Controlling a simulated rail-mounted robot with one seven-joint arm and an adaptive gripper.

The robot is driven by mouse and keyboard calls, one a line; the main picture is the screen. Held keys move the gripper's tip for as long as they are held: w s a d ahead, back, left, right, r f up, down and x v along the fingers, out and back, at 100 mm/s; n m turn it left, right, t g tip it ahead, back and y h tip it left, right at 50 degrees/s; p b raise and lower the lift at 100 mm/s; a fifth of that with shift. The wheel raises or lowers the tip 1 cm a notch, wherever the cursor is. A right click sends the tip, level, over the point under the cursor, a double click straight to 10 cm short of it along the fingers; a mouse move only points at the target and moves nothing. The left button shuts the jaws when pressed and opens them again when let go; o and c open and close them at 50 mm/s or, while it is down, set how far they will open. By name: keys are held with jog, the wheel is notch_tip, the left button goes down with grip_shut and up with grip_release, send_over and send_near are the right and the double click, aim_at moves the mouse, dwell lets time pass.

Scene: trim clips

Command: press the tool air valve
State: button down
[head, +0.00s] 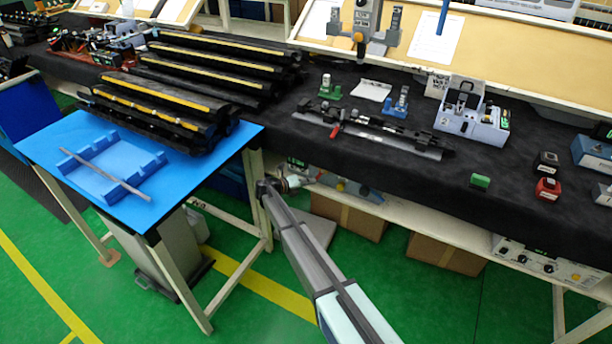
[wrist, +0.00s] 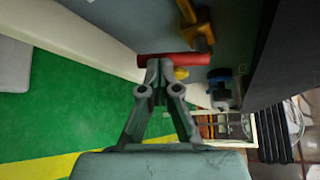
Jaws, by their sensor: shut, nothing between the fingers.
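In the wrist view my gripper (wrist: 159,64) is shut and empty. Its fingertips are at a red bar (wrist: 185,59) on a grey-blue surface; I cannot tell whether they touch it. A yellow lever-like part (wrist: 197,28) sits just above the bar, and a small yellow part (wrist: 181,73) lies below it. These look like valve parts, but which one is the tool air valve is not clear. In the head view my arm reaches to the front edge of the black-covered bench (head: 520,215), low down, and the fingers are too small to make out.
A blue fitting (wrist: 222,85) is right of the fingers in the wrist view. In the head view, a blue-topped table (head: 60,135) stands left of my arm, and cardboard boxes (head: 345,215) sit under the bench. Green floor is open in front.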

jog(key=shift+s+d+f, duration=0.1)
jog(key=shift+d+f, duration=0.1)
jog(key=shift+d, duration=0.1)
jog(key=f+b+v, duration=0.1)
jog(key=v, duration=1.3)
jog(key=shift+a+f, duration=0.35)
jog(key=shift+f, duration=0.05)
